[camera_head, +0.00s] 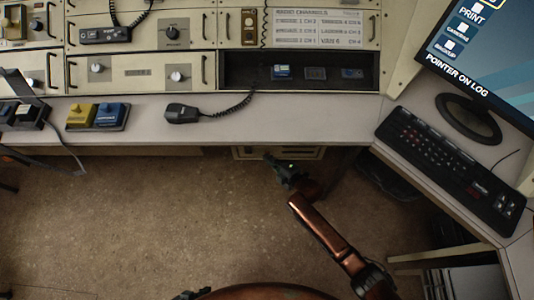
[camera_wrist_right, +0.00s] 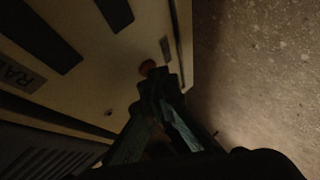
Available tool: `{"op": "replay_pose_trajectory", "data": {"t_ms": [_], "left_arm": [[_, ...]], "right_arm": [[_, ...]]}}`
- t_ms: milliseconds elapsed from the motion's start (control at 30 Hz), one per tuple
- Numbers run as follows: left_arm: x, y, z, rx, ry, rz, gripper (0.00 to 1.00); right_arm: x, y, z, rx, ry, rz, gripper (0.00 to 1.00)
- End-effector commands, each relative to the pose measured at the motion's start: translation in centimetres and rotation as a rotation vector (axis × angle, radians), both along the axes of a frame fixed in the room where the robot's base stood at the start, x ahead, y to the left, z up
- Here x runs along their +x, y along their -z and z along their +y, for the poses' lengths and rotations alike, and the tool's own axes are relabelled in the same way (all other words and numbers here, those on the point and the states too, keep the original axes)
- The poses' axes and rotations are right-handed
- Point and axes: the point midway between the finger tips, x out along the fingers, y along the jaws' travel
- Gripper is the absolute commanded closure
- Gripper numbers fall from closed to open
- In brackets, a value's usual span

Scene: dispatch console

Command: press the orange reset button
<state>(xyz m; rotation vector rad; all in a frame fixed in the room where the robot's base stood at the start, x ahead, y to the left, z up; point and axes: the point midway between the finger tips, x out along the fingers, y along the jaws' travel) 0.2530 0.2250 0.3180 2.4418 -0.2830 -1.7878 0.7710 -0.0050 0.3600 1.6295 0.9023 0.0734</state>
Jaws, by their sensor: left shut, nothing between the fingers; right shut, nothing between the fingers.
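A round, dull orange button (camera_wrist_right: 148,67) shows in the right wrist view on the pale front of a cabinet under the desk. My right gripper (camera_wrist_right: 157,84) is shut and empty, its fingertips right at the button and covering its lower part. I cannot tell whether they touch it. In the head view my right gripper (camera_head: 272,162) reaches under the desk's front edge, by the low cabinet (camera_head: 248,153); the button is hidden there. A small dark part of my left gripper (camera_head: 190,294) shows at the bottom edge, shut and away from the cabinet.
The desk (camera_head: 235,122) overhangs the cabinet. On it are a black microphone (camera_head: 182,113), a yellow and blue switch box (camera_head: 97,115) and a keyboard (camera_head: 440,165). The cabinet front has dark slots (camera_wrist_right: 117,14) and a vent (camera_wrist_right: 35,150). The floor (camera_head: 130,220) at left is clear.

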Motion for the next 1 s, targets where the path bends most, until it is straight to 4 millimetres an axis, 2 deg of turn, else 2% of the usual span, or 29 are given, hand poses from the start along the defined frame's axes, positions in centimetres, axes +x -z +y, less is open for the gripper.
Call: {"op": "replay_pose_trajectory", "data": {"t_ms": [467,800,1000], "left_arm": [[0.0,0.0,0.0,0.0,0.0,0.0,1.0],[0.4,-1.1,0.0,0.0,0.0,-0.013,1.0],[0.3,-1.1,0.0,0.0,0.0,-0.013,1.0]], "right_arm": [[0.2,-0.1,-0.1,0.0,0.001,-0.001,1.0],[-1.3,-0.3,-0.1,0.0,0.001,-0.002,1.0],[-1.5,0.0,-0.1,-0.001,0.001,0.0,1.0]]}}
